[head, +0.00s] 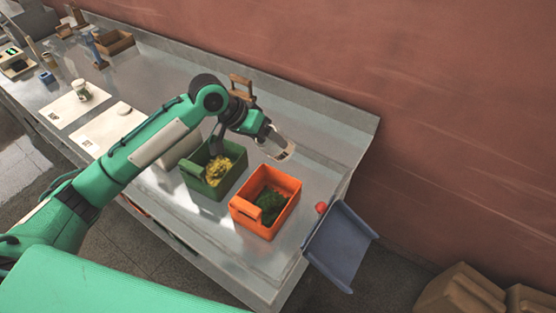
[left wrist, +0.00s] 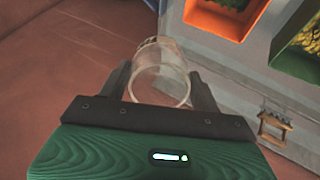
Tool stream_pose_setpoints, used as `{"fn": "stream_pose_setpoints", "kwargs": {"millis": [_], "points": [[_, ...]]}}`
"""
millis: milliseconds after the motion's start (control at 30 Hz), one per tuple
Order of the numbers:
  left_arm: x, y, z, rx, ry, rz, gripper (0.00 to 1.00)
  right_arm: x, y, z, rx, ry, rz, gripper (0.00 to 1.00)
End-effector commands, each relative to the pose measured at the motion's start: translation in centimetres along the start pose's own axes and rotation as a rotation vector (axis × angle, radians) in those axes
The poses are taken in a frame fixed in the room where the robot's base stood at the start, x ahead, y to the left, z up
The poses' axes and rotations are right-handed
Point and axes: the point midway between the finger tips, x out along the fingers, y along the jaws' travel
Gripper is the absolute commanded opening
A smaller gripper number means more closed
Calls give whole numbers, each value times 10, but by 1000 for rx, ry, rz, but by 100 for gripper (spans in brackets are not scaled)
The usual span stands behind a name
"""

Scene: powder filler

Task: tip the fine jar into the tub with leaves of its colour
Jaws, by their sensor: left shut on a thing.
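My left gripper (head: 266,134) is shut on a clear glass jar (head: 279,147), held in the air above and behind the tubs. In the left wrist view the jar (left wrist: 161,75) sits between the fingers (left wrist: 160,88). It looks clear; I cannot make out powder in it. An orange tub (head: 253,218) holds dark green leaves (head: 270,204). A green tub (head: 207,186), left of it, holds yellow leaves (head: 220,168). Another jar (head: 82,90) stands on a white sheet further left. My right gripper is not in view.
The tubs stand on a metal bench (head: 265,272) against a red wall. A small wooden stand (head: 241,86) is behind my arm. A blue-grey tray (head: 341,246) and a red ball (head: 321,207) are at the right end. A white disc (head: 123,108) lies on another sheet.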

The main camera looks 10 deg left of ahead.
Motion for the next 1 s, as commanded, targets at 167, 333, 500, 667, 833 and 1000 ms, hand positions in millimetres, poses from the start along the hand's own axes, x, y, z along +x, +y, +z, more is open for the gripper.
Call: {"fn": "stream_pose_setpoints", "kwargs": {"millis": [167, 333, 500, 667, 833, 1000], "points": [[-6, 4, -5, 4, -104, -109, 39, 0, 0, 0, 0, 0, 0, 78], [-11, 7, -8, 4, -217, -223, 39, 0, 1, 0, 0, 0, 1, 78], [-15, 10, -11, 3, -341, -346, 39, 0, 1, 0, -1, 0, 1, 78], [-19, 11, -12, 2, -437, -440, 39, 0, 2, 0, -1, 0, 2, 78], [-21, 11, -11, -1, -465, -466, 39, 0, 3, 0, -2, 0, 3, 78], [-20, 11, -11, 0, -464, -464, 39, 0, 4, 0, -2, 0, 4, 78]]}}
